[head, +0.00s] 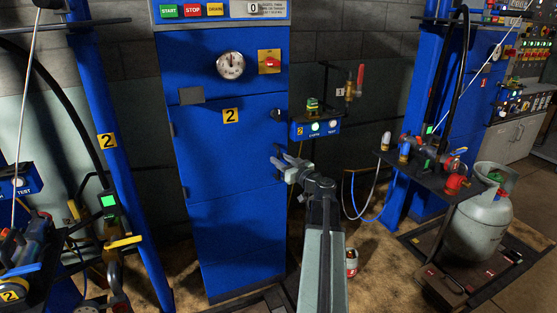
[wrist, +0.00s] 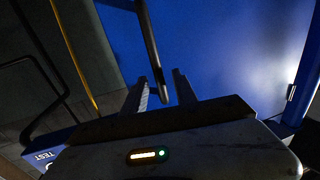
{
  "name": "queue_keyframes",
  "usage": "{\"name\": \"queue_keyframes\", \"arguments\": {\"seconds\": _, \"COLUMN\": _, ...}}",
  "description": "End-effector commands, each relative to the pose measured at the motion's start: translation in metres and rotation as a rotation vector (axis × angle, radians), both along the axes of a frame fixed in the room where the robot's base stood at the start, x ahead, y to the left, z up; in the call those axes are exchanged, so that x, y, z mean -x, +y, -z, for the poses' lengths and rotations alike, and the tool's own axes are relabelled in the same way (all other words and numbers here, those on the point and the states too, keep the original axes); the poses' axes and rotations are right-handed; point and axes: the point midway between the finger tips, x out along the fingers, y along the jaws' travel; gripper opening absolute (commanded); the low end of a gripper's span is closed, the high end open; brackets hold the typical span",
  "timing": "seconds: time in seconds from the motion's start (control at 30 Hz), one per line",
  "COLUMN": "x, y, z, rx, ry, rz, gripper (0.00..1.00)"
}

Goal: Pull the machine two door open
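The machine two door (head: 228,155) is a blue panel with a yellow "2" label (head: 231,116) on the tall blue cabinet (head: 240,245). It looks shut. A dark round knob or lock (head: 278,114) sits near its upper right edge. My gripper (head: 279,158) is in front of the door's right edge, below the knob. In the wrist view my gripper (wrist: 160,84) has its fingers apart. A thin dark bar (wrist: 151,45) runs down between the fingertips, with the blue door (wrist: 225,50) behind. I cannot tell whether either finger touches the bar.
A gauge (head: 230,65) and a red switch (head: 269,61) are above the door. A small control box (head: 315,128) with pipes is right of the cabinet. A blue post (head: 120,150) stands left. A grey gas cylinder (head: 478,225) stands at right.

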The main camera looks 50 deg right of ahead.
Motion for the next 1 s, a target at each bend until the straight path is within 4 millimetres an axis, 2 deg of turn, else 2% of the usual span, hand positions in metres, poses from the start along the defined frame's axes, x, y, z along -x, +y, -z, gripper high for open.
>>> {"name": "queue_keyframes", "arguments": {"seconds": 0.03, "x": -0.0091, "y": -0.0031, "z": 0.0001, "rx": 0.0, "ry": 0.0, "rz": -0.001, "gripper": 0.34}}
{"name": "queue_keyframes", "arguments": {"seconds": 0.1, "x": -0.015, "y": -0.0039, "z": 0.0001, "rx": 0.0, "ry": 0.0, "rz": 0.0, "gripper": 0.34}}
{"name": "queue_keyframes", "arguments": {"seconds": 0.33, "x": -0.0163, "y": -0.0031, "z": 0.0002, "rx": 0.0, "ry": 0.0, "rz": 0.001, "gripper": 0.34}}
{"name": "queue_keyframes", "arguments": {"seconds": 0.37, "x": -0.0163, "y": -0.0031, "z": 0.0002, "rx": 0.0, "ry": 0.0, "rz": 0.001, "gripper": 0.29}}
{"name": "queue_keyframes", "arguments": {"seconds": 0.47, "x": -0.0162, "y": -0.0031, "z": 0.0002, "rx": 0.0, "ry": 0.0, "rz": 0.001, "gripper": 0.01}}
{"name": "queue_keyframes", "arguments": {"seconds": 1.0, "x": -0.016, "y": -0.0032, "z": 0.0002, "rx": 0.0, "ry": 0.0, "rz": 0.001, "gripper": 0.0}}
